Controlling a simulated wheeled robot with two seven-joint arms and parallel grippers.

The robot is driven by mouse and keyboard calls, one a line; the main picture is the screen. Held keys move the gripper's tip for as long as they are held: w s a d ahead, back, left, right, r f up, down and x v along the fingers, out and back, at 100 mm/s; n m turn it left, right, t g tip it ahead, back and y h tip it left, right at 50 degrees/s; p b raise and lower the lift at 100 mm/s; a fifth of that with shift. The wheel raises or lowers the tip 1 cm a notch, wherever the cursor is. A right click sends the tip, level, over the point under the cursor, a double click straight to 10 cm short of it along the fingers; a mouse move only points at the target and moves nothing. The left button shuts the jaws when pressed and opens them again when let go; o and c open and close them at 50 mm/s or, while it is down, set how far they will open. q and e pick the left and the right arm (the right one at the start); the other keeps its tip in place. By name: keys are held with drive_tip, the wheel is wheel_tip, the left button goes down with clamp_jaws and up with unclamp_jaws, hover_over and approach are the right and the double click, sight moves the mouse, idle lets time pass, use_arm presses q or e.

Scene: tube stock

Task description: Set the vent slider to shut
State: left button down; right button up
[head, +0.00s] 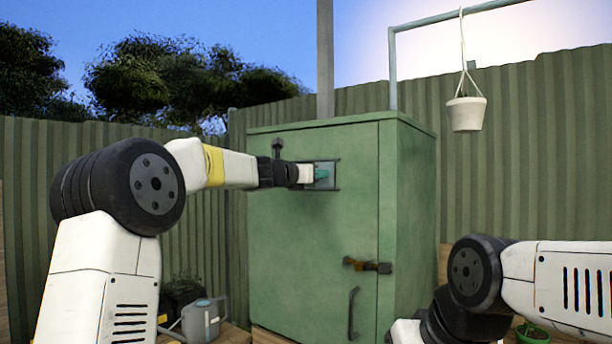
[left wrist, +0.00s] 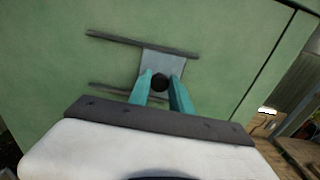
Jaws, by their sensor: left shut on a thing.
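The vent slider is a grey plate (left wrist: 163,62) with a dark round knob (left wrist: 159,82), running between two dark rails on the green cabinet's door. It also shows in the head view (head: 326,166), partly hidden by my gripper. In the left wrist view the plate sits toward the right part of the rails, with bare green door between the rails to its left. My left gripper (head: 320,174) has its teal fingers on either side of the knob, shut on it; the fingers also show in the left wrist view (left wrist: 161,84). My right gripper is out of view.
The green cabinet (head: 290,240) has a latch (head: 367,265) and a dark handle (head: 352,313) lower on its door. A white pot (head: 466,113) hangs at the right. A grey watering can (head: 201,320) stands at lower left. Corrugated fence (head: 530,150) stands behind.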

use_arm(q)
drive_tip(key=shift+s+d, duration=0.45)
drive_tip(key=shift+d, duration=0.15)
drive_tip(key=c, duration=1.2)
unclamp_jaws()
drive_tip(key=shift+d, duration=0.15)
drive_tip(key=v, duration=0.8)
